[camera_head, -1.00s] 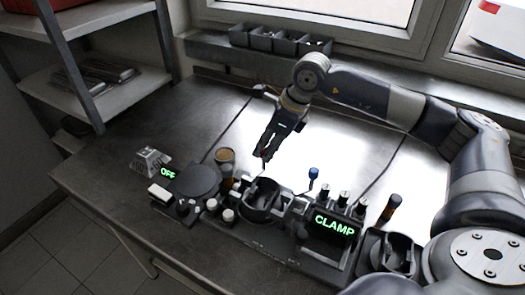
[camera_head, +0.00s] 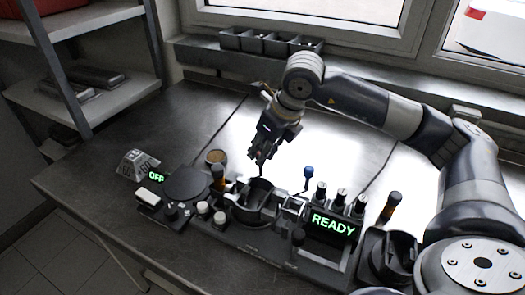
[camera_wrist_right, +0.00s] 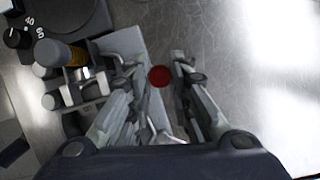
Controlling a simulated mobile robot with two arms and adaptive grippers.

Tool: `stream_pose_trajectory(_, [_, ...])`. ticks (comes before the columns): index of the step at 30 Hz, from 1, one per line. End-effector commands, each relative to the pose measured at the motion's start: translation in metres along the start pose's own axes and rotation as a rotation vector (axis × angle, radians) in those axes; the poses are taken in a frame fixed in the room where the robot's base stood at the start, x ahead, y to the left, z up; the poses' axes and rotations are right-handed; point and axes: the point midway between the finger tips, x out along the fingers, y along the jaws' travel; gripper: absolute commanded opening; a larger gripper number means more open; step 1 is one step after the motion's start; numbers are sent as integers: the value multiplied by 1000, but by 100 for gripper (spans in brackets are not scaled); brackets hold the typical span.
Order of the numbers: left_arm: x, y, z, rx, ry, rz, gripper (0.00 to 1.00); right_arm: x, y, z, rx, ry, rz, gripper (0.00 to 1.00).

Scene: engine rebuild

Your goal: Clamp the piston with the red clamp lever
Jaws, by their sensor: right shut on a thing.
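My right gripper (camera_head: 260,163) is just behind the round dark holder (camera_head: 257,205) on the bench fixture, its fingers pointing down. In the right wrist view the red round knob of the clamp lever (camera_wrist_right: 159,76) lies between the fingertips, and the gripper is shut on it. In the head view the lever is mostly hidden by the fingers. I cannot clearly make out the piston; the inside of the holder is dark. The fixture's display (camera_head: 333,224) reads READY in green. My left gripper is not in view.
A round dark plate (camera_head: 187,183) and a small display reading OFF (camera_head: 156,176) are left of the holder. A blue-tipped post (camera_head: 308,173) and several dark knobs stand to the right. Grey bins (camera_head: 270,42) line the back.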

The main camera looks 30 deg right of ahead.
Motion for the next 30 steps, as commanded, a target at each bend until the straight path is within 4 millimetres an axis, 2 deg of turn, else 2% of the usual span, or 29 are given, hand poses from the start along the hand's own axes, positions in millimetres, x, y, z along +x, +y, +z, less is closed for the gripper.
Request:
stream_pose_trajectory(7, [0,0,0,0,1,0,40,0,0,0,0,1,0,0])
stream_pose_trajectory(8, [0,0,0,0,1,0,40,0,0,0,0,1,0,24])
stream_pose_trajectory(10, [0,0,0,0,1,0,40,0,0,0,0,1,0,39])
stream_pose_trajectory(22, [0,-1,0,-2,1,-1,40,-4,0,0,0,-1,1,39])
stream_pose_trajectory(26, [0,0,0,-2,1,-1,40,-22,0,1,-1,-4,0,39])
stream_pose_trajectory(30, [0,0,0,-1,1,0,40,-52,-1,2,0,-5,-1,39])
